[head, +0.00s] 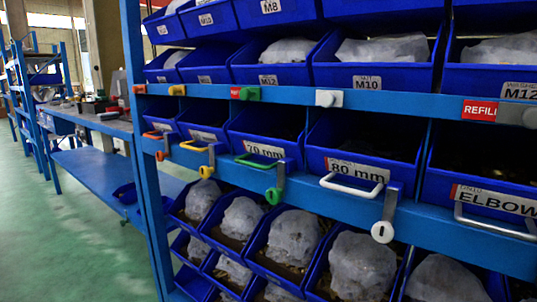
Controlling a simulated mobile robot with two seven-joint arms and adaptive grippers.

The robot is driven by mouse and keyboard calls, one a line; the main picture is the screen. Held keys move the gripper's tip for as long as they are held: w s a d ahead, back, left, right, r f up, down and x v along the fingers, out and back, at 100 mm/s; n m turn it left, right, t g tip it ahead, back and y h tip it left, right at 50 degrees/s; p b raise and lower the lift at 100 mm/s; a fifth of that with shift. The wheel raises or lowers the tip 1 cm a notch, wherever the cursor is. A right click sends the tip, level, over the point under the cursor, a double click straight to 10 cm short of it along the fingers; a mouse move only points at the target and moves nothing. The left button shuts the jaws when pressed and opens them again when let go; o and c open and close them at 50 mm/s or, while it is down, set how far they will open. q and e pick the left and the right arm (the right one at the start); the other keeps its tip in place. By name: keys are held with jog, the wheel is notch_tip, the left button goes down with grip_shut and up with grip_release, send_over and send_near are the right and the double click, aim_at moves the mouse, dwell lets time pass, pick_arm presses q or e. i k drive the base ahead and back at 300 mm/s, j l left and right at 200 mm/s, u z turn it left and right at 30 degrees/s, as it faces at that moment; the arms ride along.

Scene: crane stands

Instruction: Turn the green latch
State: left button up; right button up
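The green latch (275,193) is a short grey lever with a round green knob at its lower end. It hangs downward from the middle blue shelf rail, in front of the right side of a blue bin labelled 70 mm (262,148). That bin has a green handle (254,161) just left of the latch. A second green knob (249,94) sits on the rail above, beside a red label. I cannot tell whether it belongs to another latch. Neither of my grippers is in view.
Similar latches hang nearby: orange (160,155), yellow (206,171) and white (382,231). An 80 mm bin (350,165) with a white handle stands right of the green latch. Bins with bagged contents fill the rows above and below. Green floor (70,240) is open at left, beside a blue workbench (95,170).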

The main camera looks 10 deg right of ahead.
aim_at(274, 196)
jog(key=k+j, duration=0.5)
jog(key=j, duration=0.25)
jog(key=i+l+z, duration=0.2)
jog(key=i+z, duration=0.2)
jog(key=i, duration=0.15)
jog(key=i+j+z, duration=0.4)
jog(key=j, duration=0.35)
jog(key=i+j+z, duration=0.1)
jog(key=j, duration=0.4)
jog(key=i+j+z, duration=0.1)
jog(key=i+j, duration=0.15)
jog(key=j, duration=0.25)
jog(key=i+j+z, duration=0.1)
jog(key=j, duration=0.35)
jog(key=i+j+z, duration=0.1)
jog(key=j, duration=0.4)
jog(key=i+j+z, duration=0.1)
jog(key=j, duration=0.45)
